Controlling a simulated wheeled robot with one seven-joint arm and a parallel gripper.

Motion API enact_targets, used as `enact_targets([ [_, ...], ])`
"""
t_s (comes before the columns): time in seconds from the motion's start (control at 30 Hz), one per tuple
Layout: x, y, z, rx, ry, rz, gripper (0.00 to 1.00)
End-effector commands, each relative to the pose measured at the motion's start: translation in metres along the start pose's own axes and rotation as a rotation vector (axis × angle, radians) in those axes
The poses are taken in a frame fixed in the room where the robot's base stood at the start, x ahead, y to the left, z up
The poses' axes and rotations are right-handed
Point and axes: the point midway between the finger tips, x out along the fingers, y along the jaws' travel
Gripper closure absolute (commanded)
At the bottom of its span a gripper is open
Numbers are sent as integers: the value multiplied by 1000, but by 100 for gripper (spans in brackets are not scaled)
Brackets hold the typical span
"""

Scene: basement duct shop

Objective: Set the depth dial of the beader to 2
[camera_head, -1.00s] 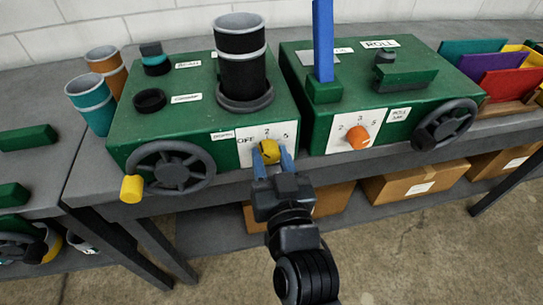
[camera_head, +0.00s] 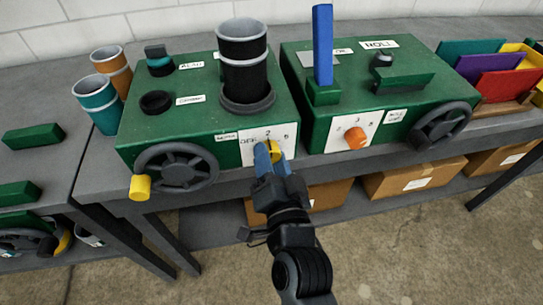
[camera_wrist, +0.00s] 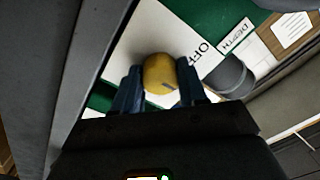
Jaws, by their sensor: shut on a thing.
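The beader is the left green machine (camera_head: 205,117), with a dark handwheel on its front. Its depth dial is a yellow knob (camera_head: 275,148) on a white plate (camera_head: 251,157) marked OFF, 2 and a further number at the right. My gripper (camera_head: 268,150) is shut on the dial, its blue fingers on either side of it. In the wrist view the yellow dial (camera_wrist: 160,72) sits between the fingers, with a short dark mark on its face. OFF and DEPTH labels show beside it. The fingers partly hide the dial in the head view, and I cannot tell which number it points at.
A second green machine (camera_head: 375,85) with an orange dial (camera_head: 356,138) stands close on the right. The beader's handwheel (camera_head: 176,168) with its yellow handle is left of my gripper. Cardboard boxes (camera_head: 415,177) sit on the shelf below.

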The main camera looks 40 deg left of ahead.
Motion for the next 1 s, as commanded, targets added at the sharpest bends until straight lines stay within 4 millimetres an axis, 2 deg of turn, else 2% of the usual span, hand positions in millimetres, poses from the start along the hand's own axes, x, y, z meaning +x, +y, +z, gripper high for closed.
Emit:
enact_targets([
  [0.5,0,0,-2,18,4,0,89],
  [0.53,0,0,-2,18,4,0,56],
  [0.77,0,0,-1,18,3,0,34],
  [1.0,0,0,0,18,1,0,33],
])
